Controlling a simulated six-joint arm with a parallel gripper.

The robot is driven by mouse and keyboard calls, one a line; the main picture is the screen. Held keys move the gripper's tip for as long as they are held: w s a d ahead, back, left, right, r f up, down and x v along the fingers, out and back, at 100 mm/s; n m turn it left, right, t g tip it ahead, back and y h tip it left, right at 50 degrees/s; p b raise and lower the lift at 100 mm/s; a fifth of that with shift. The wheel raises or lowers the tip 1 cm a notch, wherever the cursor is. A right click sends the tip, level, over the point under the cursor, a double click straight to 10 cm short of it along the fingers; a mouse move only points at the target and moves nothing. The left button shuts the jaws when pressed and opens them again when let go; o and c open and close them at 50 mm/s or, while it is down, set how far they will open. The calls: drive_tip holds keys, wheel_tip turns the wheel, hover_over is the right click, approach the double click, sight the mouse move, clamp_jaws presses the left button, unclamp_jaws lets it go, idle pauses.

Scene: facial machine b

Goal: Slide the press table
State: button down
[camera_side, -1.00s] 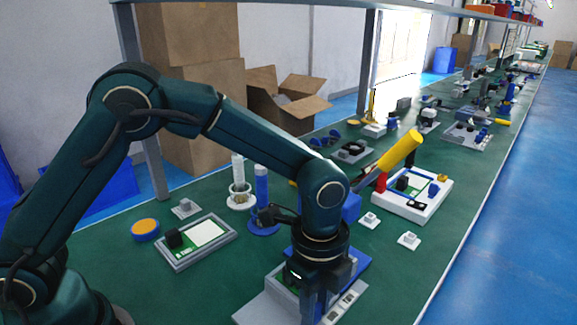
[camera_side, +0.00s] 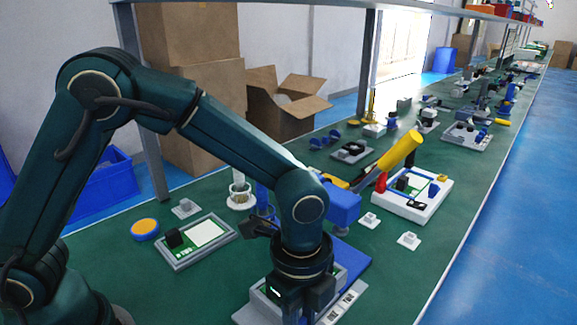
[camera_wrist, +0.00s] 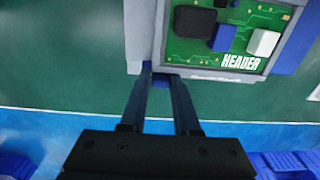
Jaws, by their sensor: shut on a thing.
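The press table is a grey frame (camera_wrist: 145,45) holding a green circuit board (camera_wrist: 190,50) marked HEADER, with black, blue and white blocks on it. In the side view the frame (camera_side: 257,302) shows only partly behind my gripper (camera_side: 300,312). In the wrist view my gripper (camera_wrist: 160,82) is shut on a small blue tab (camera_wrist: 160,79) at the frame's near edge. The press has a blue head (camera_side: 343,207) and a yellow lever (camera_side: 402,150) tilted up to the right. The table stands out in front of the head, above a blue base (camera_side: 347,262).
A grey tray with a board (camera_side: 196,243) and a blue-and-orange round tin (camera_side: 145,229) lie to the left. Small white pieces (camera_side: 408,240) and a white board fixture (camera_side: 420,203) are to the right. The bench's front edge is close by.

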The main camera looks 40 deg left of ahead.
drive_tip(key=shift+s+d+f, duration=0.1)
drive_tip(key=shift+s+f, duration=0.4)
drive_tip(key=shift+f, duration=0.1)
drive_tip(key=shift+s, duration=0.35)
drive_tip(key=c, duration=1.1)
unclamp_jaws()
drive_tip(key=shift+w+r, duration=0.1)
drive_tip(key=shift+r, duration=2.5)
